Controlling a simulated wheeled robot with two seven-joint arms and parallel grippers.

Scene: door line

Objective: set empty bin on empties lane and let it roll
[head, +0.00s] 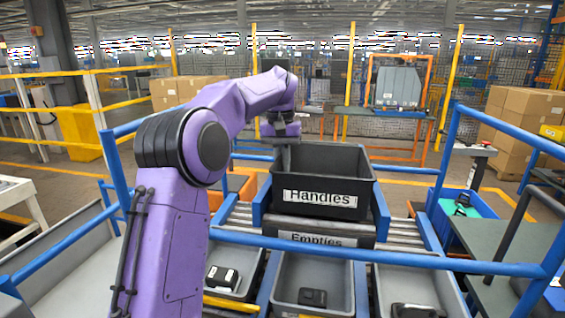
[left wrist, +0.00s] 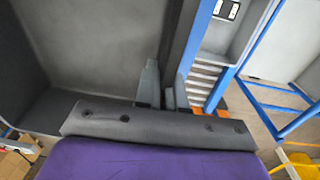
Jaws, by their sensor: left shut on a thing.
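The empty bin (head: 345,163) is a dark grey open box with a "Handles" label on its front, in the middle of the head view. My left gripper (head: 286,152) points down at its left rim and is shut on that rim. The bin's grey inside (left wrist: 85,45) fills the left of the left wrist view, with my fingers (left wrist: 160,92) at its wall. Below the bin, a dark panel labelled "Empties" (head: 345,243) stands between blue rails at the rollers (head: 398,232). Whether the bin touches anything below is hidden. My right gripper is not in view.
A blue tote (head: 472,228) is at the right and an orange bin (head: 240,187) at the left. Blue posts (head: 446,165) flank the lane.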

